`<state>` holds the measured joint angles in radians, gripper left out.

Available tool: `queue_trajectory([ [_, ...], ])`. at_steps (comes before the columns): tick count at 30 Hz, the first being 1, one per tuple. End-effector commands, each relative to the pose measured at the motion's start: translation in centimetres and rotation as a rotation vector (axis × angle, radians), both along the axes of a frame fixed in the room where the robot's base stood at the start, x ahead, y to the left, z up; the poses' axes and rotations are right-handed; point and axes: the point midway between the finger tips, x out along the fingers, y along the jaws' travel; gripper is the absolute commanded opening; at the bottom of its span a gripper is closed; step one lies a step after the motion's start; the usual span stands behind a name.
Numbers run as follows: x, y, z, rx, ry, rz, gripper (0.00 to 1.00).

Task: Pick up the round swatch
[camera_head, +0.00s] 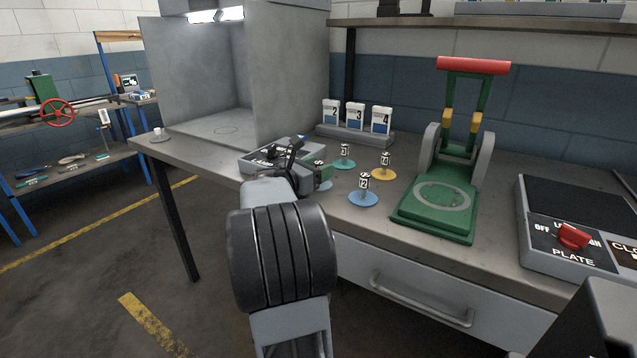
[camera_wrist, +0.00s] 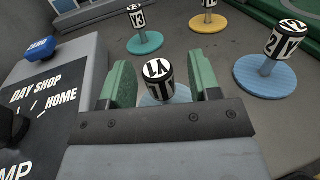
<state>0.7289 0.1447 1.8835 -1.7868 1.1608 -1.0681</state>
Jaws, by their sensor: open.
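My gripper (camera_wrist: 160,78) is open, with one green-padded finger on each side of a small upright black-and-white knob (camera_wrist: 158,72) marked Y1. The knob stands on a round pale-blue disc (camera_wrist: 178,95), partly hidden by my gripper. No firm contact shows. In the head view my gripper (camera_head: 308,172) is low over the bench, left of the other discs. Similar knobbed discs stand close by: a teal one (camera_head: 341,164) marked Y3, a yellow one (camera_head: 381,174) and a blue one (camera_head: 363,199) marked Y2. I cannot tell from looks alone which is the round swatch.
A grey labelled device (camera_wrist: 50,85) stands close to the left of my gripper. A green lever press (camera_head: 435,208) stands right of the discs. Numbered white packs (camera_head: 355,117) sit behind them. A plate control box (camera_head: 570,245) is far right, and an open grey booth (camera_head: 205,124) at left.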

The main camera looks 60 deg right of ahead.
Motion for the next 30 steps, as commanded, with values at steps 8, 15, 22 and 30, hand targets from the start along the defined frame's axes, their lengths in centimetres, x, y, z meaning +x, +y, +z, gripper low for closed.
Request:
queue_trajectory([
  [8, -0.03, -0.15, -0.01, 0.000, 0.001, 0.001, 0.56],
  [15, -0.03, -0.14, -0.01, 0.000, 0.000, 0.000, 0.33],
  [22, -0.02, -0.13, -0.01, 0.000, 0.000, 0.000, 0.11],
  [30, -0.02, -0.13, 0.03, 0.000, 0.000, 0.000, 0.00],
])
